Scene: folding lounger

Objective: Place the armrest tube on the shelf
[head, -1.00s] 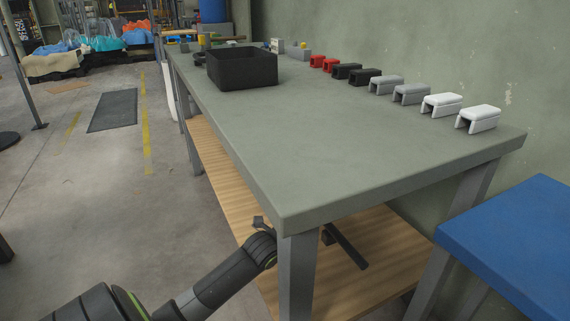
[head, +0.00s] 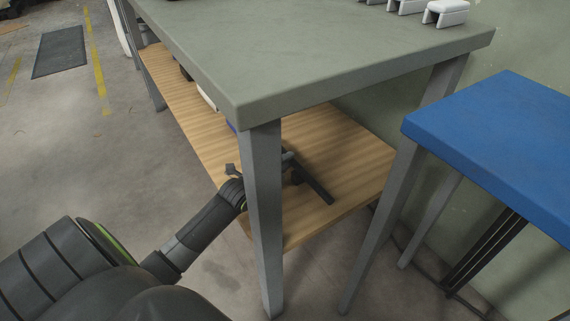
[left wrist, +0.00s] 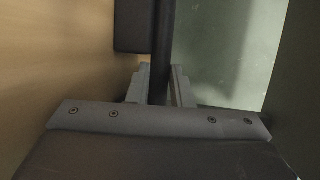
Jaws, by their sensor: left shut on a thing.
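The armrest tube (head: 318,191) is a dark straight bar, seen over the wooden lower shelf (head: 340,145) of the green-topped table. My left arm reaches behind the front table leg, and my left gripper (head: 289,162) is partly hidden there. In the left wrist view the left gripper (left wrist: 158,90) is shut on the dark tube (left wrist: 164,45), which runs up between the two fingers. A dark block (left wrist: 132,25) sits beside the tube on the left. I cannot tell whether the tube touches the shelf. My right gripper is not in view.
The table's front leg (head: 262,215) stands in front of my left forearm. The tabletop (head: 300,45) overhangs the shelf. A blue-topped table (head: 500,140) stands at the right. White pieces (head: 446,13) sit on the tabletop. Some items at the shelf's far left are partly hidden.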

